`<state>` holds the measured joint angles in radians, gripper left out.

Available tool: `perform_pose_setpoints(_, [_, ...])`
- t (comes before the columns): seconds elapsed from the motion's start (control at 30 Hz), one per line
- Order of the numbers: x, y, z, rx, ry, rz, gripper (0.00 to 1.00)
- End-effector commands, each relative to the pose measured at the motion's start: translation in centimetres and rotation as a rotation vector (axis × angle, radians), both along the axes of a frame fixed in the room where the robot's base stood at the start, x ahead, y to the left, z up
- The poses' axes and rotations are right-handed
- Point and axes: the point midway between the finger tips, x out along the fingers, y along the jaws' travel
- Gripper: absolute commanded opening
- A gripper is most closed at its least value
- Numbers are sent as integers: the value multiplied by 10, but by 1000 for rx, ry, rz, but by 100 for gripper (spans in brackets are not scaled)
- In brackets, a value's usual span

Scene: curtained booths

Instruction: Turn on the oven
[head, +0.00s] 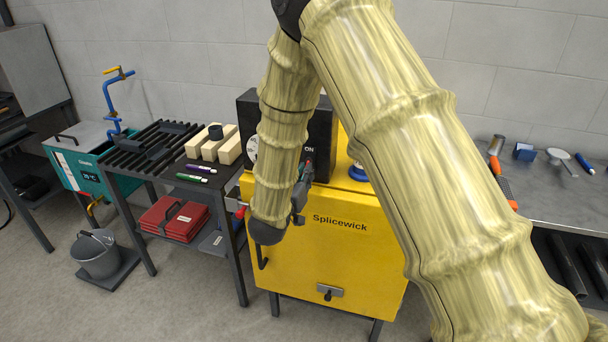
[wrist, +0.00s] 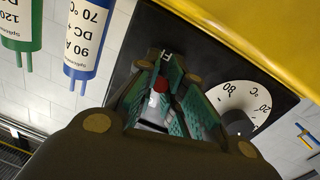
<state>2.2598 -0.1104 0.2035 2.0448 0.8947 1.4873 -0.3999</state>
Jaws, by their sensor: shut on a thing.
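The oven (head: 335,240) is a yellow cabinet marked "Splicewick" with a latch low on its front. Its black control panel (head: 322,125) carries an "ON" label and a white temperature dial (head: 251,148), partly behind my arm. In the wrist view the panel (wrist: 145,45) and dial (wrist: 236,102) also show, with a letter F partly visible past my fingers. My gripper (wrist: 162,95) is at the panel, beside the dial, shut on a small red-tipped switch lever (wrist: 158,86). The lever's base is hidden. In the head view my gripper (head: 304,176) is just below "ON".
A rack table (head: 175,150) with wooden blocks and pens stands left of the oven. Red cases (head: 174,218) lie on its lower shelf. A grey bucket (head: 97,254) is on the floor. A bench (head: 560,190) with tools is at the right. The front-left floor is clear.

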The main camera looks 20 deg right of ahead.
Motion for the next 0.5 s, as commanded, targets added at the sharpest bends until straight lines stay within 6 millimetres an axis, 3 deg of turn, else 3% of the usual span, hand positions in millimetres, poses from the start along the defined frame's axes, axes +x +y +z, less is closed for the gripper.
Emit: perform_pose_setpoints(0.5, [-2,2,20,142,208,1,0])
